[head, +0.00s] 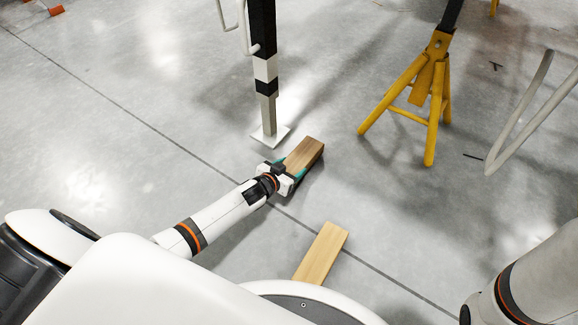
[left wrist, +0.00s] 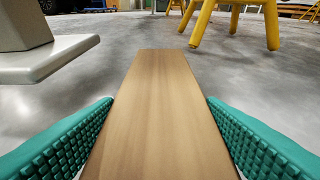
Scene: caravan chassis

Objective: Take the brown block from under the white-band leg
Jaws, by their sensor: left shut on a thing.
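The brown block (head: 306,153) is a long wooden piece held by my left gripper (head: 288,172), which is shut on its near end. In the left wrist view the block (left wrist: 158,105) runs forward between the two teal finger pads. The white-band leg (head: 265,68) is dark with a white band and ends in a pale square foot plate (head: 270,136). The plate also shows at the left of the left wrist view (left wrist: 45,60). The block lies to the right of the plate, apart from it. My right gripper is not in view.
A lighter wooden plank (head: 322,254) lies on the floor nearer to me. A yellow jack stand (head: 430,92) stands to the right, beside a pale bent tube (head: 520,115). The grey floor between the block and the stand is clear.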

